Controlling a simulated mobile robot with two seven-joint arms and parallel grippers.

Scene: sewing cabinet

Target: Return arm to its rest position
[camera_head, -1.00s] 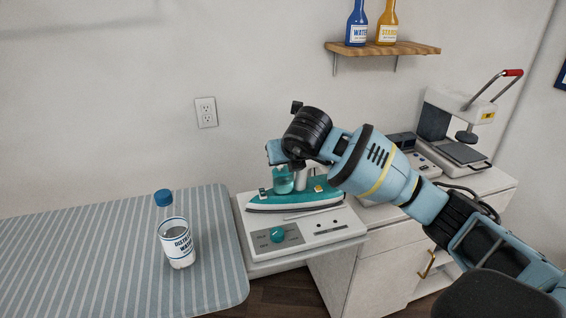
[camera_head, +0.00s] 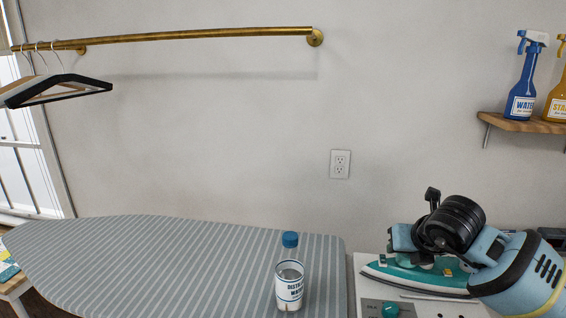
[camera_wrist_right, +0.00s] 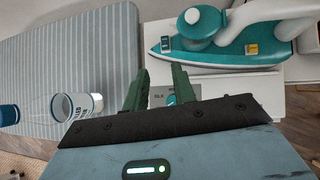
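My right arm comes in from the right in the head view. Its gripper (camera_head: 402,238) hangs over the teal-and-white iron (camera_head: 410,272) and partly hides it. In the right wrist view its two dark green fingers (camera_wrist_right: 159,80) stand apart with nothing between them. The iron (camera_wrist_right: 215,48) lies beyond the fingertips there, on its white station (camera_wrist_right: 285,78). My left gripper is not in view.
A blue-capped distilled water bottle (camera_head: 290,285) stands on the striped ironing board (camera_head: 170,262). A gold rail (camera_head: 190,36) with hangers (camera_head: 60,90) is on the wall. A wooden shelf (camera_head: 520,123) holds blue (camera_head: 524,85) and orange (camera_head: 557,95) spray bottles.

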